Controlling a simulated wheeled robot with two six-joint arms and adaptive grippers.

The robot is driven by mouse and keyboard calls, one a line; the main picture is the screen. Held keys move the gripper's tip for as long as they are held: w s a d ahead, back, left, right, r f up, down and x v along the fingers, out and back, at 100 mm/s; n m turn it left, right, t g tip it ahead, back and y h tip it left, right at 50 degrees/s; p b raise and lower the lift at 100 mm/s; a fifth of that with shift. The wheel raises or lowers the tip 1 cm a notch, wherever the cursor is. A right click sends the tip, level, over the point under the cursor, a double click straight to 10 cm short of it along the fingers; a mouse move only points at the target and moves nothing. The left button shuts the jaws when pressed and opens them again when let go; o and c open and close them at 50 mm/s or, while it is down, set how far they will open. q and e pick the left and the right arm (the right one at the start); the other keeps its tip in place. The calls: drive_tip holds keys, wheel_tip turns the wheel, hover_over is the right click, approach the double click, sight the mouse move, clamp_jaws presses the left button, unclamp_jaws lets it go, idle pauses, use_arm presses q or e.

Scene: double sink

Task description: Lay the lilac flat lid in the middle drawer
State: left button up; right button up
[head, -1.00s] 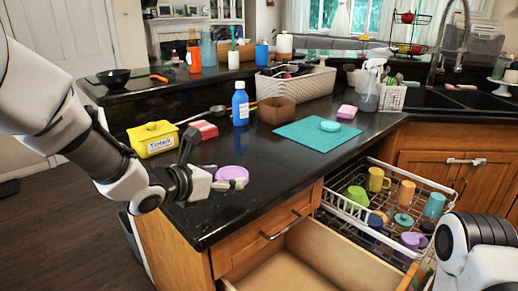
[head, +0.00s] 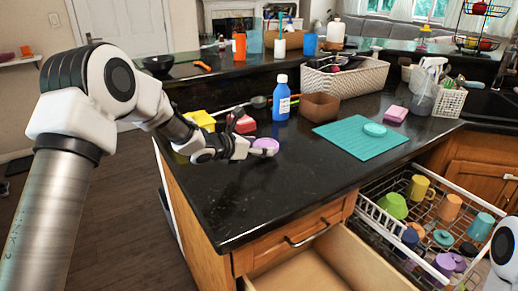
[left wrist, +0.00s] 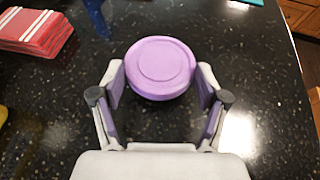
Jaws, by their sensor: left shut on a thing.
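The lilac flat lid (head: 265,146) is held between the fingertips of my left gripper (head: 257,149), over the left part of the black counter. In the left wrist view the round lid (left wrist: 161,66) sits flat, face up, between both fingers (left wrist: 160,85). I cannot tell how high above the counter it is. The middle drawer (head: 372,262) stands pulled out at the bottom of the head view, below a shut top drawer (head: 290,243). The visible part of its inside is bare; the rest is cut off. My right gripper is out of view.
A blue bottle (head: 281,100), a red stack (head: 242,124) and a yellow box (head: 201,120) stand close behind the lid. A brown box (head: 320,107) and teal mat (head: 352,142) lie further right. An open dish rack (head: 365,212) with cups adjoins the drawer. The front counter is clear.

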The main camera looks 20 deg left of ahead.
use_arm(q)
wheel_tip(320, 180, down, 3)
drive_tip(key=shift+w+r, duration=0.15)
drive_tip(key=shift+r, duration=0.05)
drive_tip(key=shift+d+f, duration=0.1)
drive_tip(key=shift+f, duration=0.05)
drive_tip(key=o, duration=1.1)
drive_tip(key=shift+c, duration=0.2)
